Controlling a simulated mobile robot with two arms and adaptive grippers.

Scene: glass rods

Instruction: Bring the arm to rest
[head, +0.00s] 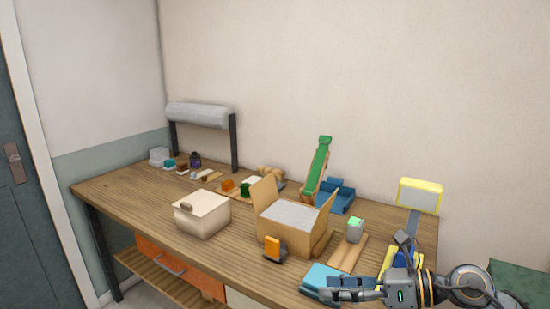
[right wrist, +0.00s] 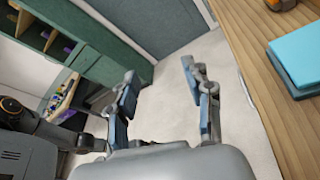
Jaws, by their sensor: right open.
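My right gripper (head: 340,289) is at the lower right of the head view, by the front edge of the wooden table (head: 130,192). In the right wrist view the right gripper (right wrist: 163,95) has its two fingers apart with nothing between them, over the pale floor beside the table edge (right wrist: 262,85). A light blue block (head: 325,276) lies on the table close behind the gripper; it also shows in the right wrist view (right wrist: 298,58). My left gripper is not in the head view.
An open cardboard box (head: 285,230) and a cream box (head: 202,213) stand mid-table. A green and wooden ramp (head: 318,168), a blue tray (head: 335,200) and a paper roll (head: 197,115) stand at the back. The left front of the table is clear.

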